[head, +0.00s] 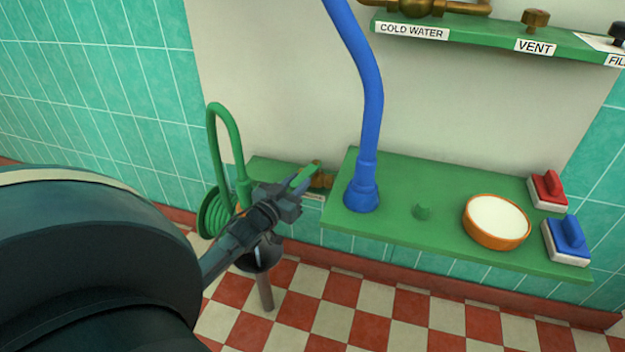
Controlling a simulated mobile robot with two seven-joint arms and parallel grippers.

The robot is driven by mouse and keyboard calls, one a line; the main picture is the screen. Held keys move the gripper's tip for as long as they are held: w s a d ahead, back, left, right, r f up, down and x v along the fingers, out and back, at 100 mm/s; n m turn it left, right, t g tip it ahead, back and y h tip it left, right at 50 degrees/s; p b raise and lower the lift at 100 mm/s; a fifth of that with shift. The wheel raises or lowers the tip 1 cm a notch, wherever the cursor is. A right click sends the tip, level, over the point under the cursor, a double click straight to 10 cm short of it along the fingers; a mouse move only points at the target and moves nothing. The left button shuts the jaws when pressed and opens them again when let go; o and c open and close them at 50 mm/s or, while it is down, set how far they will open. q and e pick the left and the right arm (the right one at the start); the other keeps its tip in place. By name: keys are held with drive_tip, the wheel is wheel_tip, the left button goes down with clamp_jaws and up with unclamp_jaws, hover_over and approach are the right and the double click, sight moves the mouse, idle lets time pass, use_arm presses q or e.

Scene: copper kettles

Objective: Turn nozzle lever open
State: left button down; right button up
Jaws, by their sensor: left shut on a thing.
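My left gripper (290,193) reaches in from the left, in front of a small green shelf (262,168) on the wall. It is shut on a small green lever (304,177), which sticks up at a slant past the fingertips. A brass fitting (323,179) sits just right of the lever; the fingers and lever hide part of it. How far the lever is turned is hard to tell. A green hose (214,135) loops up and comes down behind my gripper, so where it ends is hidden. My right gripper is out of view.
A larger green shelf (400,225) to the right holds a blue pipe (370,100), an orange-rimmed bowl (497,222), a red-handled brush (548,190) and a blue-handled brush (567,240). A labelled valve shelf (480,38) is above. The checkered floor (370,328) is clear in front.

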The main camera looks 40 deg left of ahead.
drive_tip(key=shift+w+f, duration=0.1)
use_arm(q)
drive_tip(key=c, duration=1.4)
unclamp_jaws()
drive_tip(key=shift+w, duration=0.1)
drive_tip(key=shift+o, duration=1.2)
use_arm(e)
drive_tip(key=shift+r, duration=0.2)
use_arm(q)
drive_tip(key=shift+s, duration=0.55)
drive_tip(key=s+d+p, duration=0.1)
drive_tip(key=s+p, duration=0.2)
drive_tip(key=s, duration=0.9)
drive_tip(key=shift+d+p, duration=0.2)
drive_tip(key=shift+p, duration=0.2)
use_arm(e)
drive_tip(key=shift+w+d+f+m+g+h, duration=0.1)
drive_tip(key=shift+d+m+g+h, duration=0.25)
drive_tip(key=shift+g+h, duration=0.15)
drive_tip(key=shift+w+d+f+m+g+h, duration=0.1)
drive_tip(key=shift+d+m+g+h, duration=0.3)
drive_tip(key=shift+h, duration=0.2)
